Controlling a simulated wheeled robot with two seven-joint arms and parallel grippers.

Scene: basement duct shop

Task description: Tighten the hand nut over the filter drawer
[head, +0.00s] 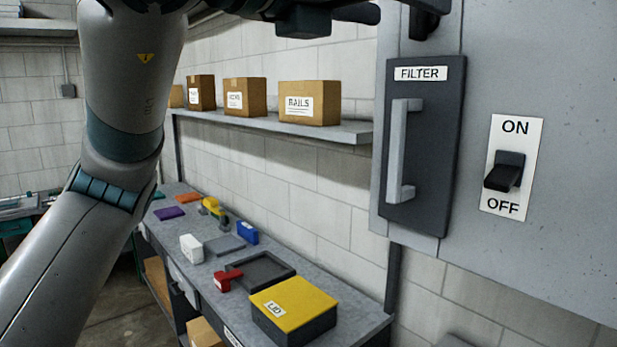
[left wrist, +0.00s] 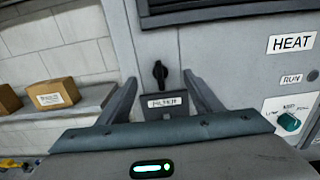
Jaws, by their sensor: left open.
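The hand nut (left wrist: 160,73) is a small black winged knob on the grey cabinet, just above the FILTER label, in the left wrist view. Its wing stands close to upright. The filter drawer (head: 449,140) is a dark panel with a pale vertical handle (head: 403,150) in the head view. My left gripper (left wrist: 160,82) is open and empty, with one finger on each side of the nut in the picture. Whether it touches the nut I cannot tell. In the head view this gripper is partly cut off at the top edge. My right gripper is in neither view.
An ON/OFF switch (head: 505,172) sits right of the drawer. A HEAT label (left wrist: 291,43) and teal knob (left wrist: 289,122) are further right on the cabinet. A shelf (head: 345,132) with several boxes and a bench with a yellow-topped LID box (head: 293,308) stand left.

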